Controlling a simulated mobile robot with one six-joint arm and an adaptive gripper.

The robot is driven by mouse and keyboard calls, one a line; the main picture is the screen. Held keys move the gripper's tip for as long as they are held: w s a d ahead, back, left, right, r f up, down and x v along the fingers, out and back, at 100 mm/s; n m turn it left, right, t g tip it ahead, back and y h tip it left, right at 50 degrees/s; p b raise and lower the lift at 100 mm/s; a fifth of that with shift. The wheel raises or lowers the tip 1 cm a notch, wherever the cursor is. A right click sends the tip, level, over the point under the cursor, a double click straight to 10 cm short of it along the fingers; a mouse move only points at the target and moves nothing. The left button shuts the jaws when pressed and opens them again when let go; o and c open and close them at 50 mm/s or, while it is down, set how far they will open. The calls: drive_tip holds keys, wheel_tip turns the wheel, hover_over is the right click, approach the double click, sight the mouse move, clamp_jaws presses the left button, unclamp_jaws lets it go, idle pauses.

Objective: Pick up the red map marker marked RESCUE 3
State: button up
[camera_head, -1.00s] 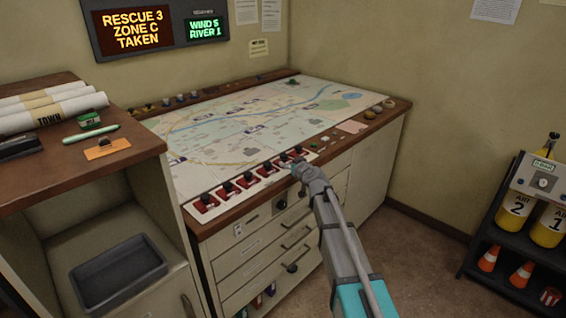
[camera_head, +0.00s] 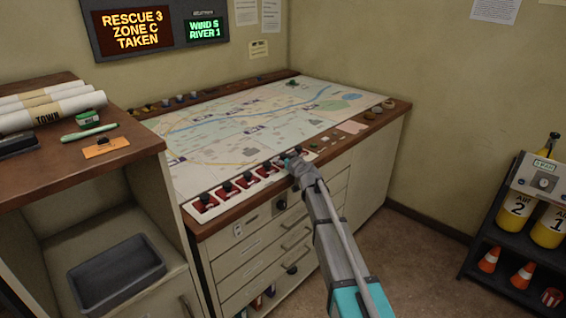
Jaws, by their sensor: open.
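A row of red map markers with black knobs (camera_head: 226,187) stands in a white rack (camera_head: 203,214) along the front edge of the map table. Their labels are too small to read, so I cannot tell which is RESCUE 3. My gripper (camera_head: 287,160) is open at the right part of the row, close to the markers there. It partly hides the markers at that end. I cannot tell whether it touches one.
The map (camera_head: 250,115) fills the table top, with small pieces along its far and right edges. Drawers (camera_head: 265,250) are below. A wooden shelf (camera_head: 95,155) with rolled maps stands at left; a cart (camera_head: 510,230) with yellow cylinders is at right.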

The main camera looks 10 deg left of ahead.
sight(285, 157)
drive_tip(key=shift+c, duration=0.2)
clamp_jaws()
idle(0.4)
drive_tip(key=shift+r, duration=0.1)
wheel_tip(285, 157, up, 3)
drive_tip(key=p, duration=0.3)
drive_tip(key=s+d+r+p, duration=0.9)
drive_tip(key=s+p, duration=0.1)
drive_tip(key=shift+d+r, duration=0.3)
drive_tip(key=shift+r, duration=0.1)
drive_tip(key=shift+s, duration=0.1)
idle(0.4)
